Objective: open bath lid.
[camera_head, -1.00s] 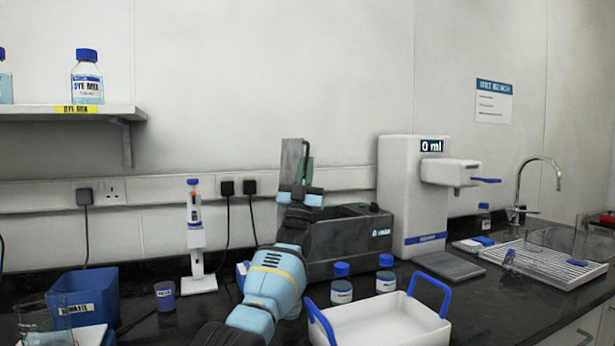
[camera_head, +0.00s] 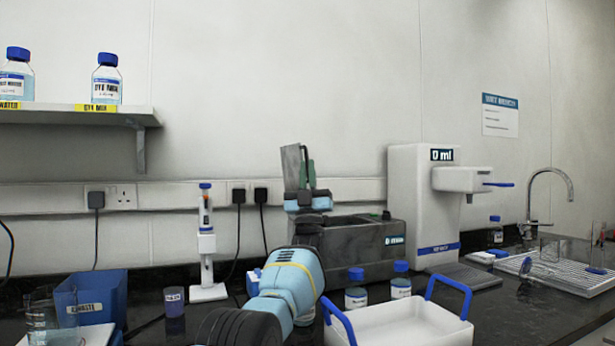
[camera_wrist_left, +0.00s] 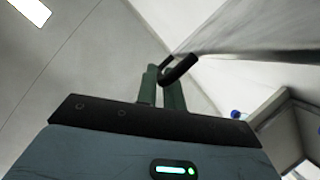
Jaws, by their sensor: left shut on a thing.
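The grey bath (camera_head: 345,248) stands on the dark bench in the middle of the head view, with its top uncovered at the right. Its grey lid (camera_head: 292,168) stands up steeply above the bath's back left, leaning slightly. My left gripper (camera_head: 308,178) points upward beside the lid, its green fingers close against it. In the left wrist view my green fingers (camera_wrist_left: 163,88) are shut on the dark lid handle (camera_wrist_left: 179,69). My left forearm hides the bath's front left part. My right gripper is not in view.
Blue-capped bottles (camera_head: 356,290) and a white basket with blue handles (camera_head: 405,325) stand in front of the bath. A white dispenser (camera_head: 410,200) is to its right. A pipette on a stand (camera_head: 206,245) and a blue bin (camera_head: 90,300) are left.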

